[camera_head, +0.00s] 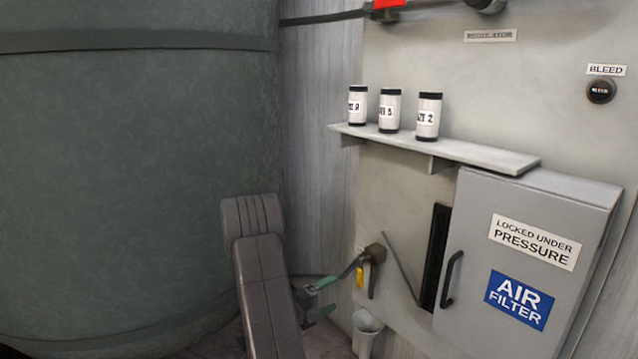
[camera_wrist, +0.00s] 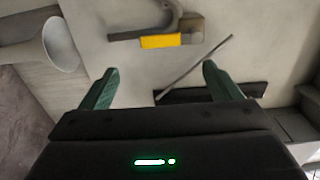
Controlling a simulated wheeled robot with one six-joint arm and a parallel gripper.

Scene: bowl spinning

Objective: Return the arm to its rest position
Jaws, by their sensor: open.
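My gripper (camera_head: 322,298) is at the lower middle of the head view, at the end of my grey arm. Its two green fingers also show in the wrist view (camera_wrist: 158,88), spread apart with nothing between them. Beyond the fingers is a brown valve (camera_head: 375,252) with a yellow tag (camera_head: 361,275); the tag shows clearly in the wrist view (camera_wrist: 160,41). In the head view the gripper is below and left of the valve. I cannot tell the exact gap, but no contact shows.
A grey air filter cabinet (camera_head: 480,290) with a black handle (camera_head: 451,280) is at the right. A shelf (camera_head: 480,153) above holds three canisters (camera_head: 389,110). A white funnel-shaped cup (camera_head: 367,330) is right of the gripper. A large green tank (camera_head: 130,180) fills the left.

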